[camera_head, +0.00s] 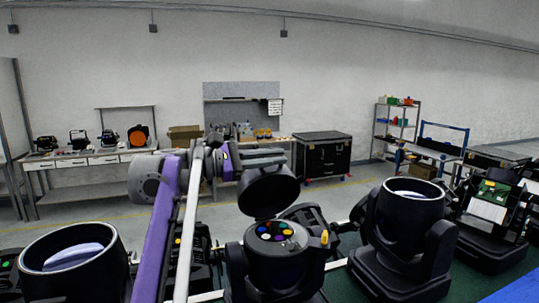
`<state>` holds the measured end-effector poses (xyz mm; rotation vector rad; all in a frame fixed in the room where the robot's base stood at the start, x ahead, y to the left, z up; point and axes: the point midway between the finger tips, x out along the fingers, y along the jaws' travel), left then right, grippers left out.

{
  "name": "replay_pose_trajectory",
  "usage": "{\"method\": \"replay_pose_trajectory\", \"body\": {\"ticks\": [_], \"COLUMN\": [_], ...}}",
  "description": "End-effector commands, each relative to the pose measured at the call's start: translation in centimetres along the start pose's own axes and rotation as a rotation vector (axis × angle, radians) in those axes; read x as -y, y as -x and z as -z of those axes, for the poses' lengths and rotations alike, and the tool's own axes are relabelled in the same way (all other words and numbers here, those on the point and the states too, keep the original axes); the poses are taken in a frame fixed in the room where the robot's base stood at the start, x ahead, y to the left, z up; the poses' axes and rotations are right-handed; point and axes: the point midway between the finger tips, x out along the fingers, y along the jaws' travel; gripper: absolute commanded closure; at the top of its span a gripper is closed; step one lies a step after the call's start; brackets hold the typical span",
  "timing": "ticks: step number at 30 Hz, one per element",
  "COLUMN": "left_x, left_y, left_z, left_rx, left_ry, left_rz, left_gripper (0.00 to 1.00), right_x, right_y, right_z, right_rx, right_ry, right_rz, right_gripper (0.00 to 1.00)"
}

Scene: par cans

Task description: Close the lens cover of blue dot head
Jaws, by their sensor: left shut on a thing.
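A black stage-light head (277,262) stands in the middle front, its open top showing a disc with several coloured spots. Its round dark lens cover (268,192) stands tilted up above the opening, apart from the front rim. My left gripper (262,157) is at the upper edge of this cover and shut on it. I cannot make out a blue dot marking on the outside of this head. My right gripper is not in view.
Another open-topped black head (405,225) stands close on the right, and one (72,262) at the front left. A pale rail (207,296) runs between the heads. Workbenches (90,158), a black case (323,155) and shelves (396,125) are far behind, across open floor.

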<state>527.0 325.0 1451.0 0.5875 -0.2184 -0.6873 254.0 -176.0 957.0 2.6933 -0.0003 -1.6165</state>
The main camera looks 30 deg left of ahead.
Motion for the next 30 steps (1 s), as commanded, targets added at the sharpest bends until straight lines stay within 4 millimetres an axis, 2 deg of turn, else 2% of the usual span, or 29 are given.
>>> {"method": "replay_pose_trajectory", "body": {"ticks": [1,7,14,24,30], "left_x": [1.1,4.8,9.1,15.0,17.6], "left_y": [0.0,-0.1,-0.1,-0.1,-0.1], "left_z": [-0.2,-0.9,-0.8,1.2,2.9], "left_rx": [-0.001,-0.002,-0.003,-0.004,-0.006], "left_ry": [-0.043,-0.233,-0.452,-0.77,-0.929], "left_rz": [0.002,0.003,0.003,0.003,0.003], "left_gripper": [1.0,1.0,1.0,1.0,1.0], "right_x": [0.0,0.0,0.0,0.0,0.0], "right_y": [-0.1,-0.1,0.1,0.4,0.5], "right_z": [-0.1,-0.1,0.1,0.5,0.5], "right_rx": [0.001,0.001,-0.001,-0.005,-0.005], "right_ry": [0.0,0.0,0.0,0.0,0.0], "right_rz": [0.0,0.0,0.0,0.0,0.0], "right_gripper": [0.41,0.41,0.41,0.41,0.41]}}
